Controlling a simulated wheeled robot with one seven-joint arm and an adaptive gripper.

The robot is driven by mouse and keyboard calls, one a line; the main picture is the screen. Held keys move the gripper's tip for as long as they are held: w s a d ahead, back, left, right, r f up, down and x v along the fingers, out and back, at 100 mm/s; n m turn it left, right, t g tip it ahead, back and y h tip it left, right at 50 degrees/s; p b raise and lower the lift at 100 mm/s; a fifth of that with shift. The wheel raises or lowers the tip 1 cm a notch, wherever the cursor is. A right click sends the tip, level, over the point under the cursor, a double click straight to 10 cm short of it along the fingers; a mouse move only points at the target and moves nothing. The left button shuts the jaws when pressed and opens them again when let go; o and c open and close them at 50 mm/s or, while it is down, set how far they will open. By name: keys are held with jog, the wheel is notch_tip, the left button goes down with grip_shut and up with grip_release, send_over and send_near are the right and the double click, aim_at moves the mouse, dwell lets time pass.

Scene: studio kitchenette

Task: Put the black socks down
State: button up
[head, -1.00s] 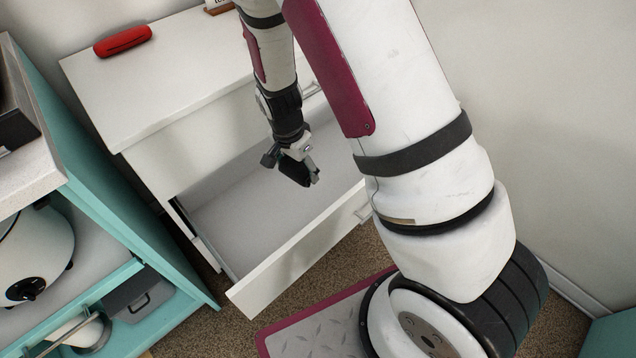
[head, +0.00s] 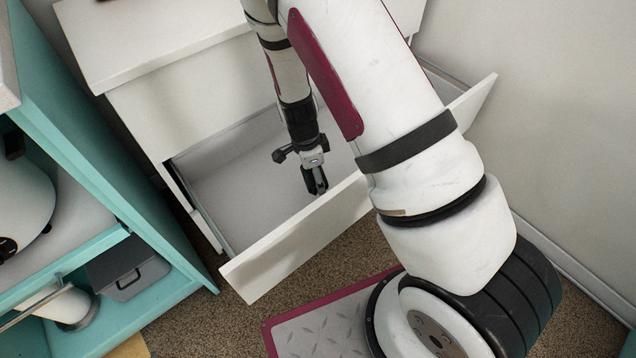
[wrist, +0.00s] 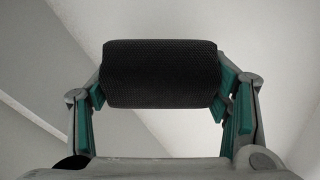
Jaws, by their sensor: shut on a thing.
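The black socks (wrist: 160,73) are a rolled, dark, ribbed bundle in the wrist view. My gripper (wrist: 160,85) is shut on them, with a green-padded finger at each end of the roll. In the head view my gripper (head: 316,182) points down over the open drawer (head: 235,185), near its front panel. The socks are hard to tell from the dark fingers there. In the wrist view a pale surface lies behind the socks; I cannot tell how far below it is.
The drawer belongs to a white dresser (head: 170,65). Its visible floor is bare. A teal shelf unit (head: 120,160) with a white appliance (head: 22,190) and a grey box (head: 128,268) stands close on the left. A wall is on the right.

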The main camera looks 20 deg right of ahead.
jog(key=shift+f+b, duration=0.9)
jog(key=shift+f, duration=1.55)
jog(key=shift+f, duration=0.1)
jog(key=o, duration=1.1)
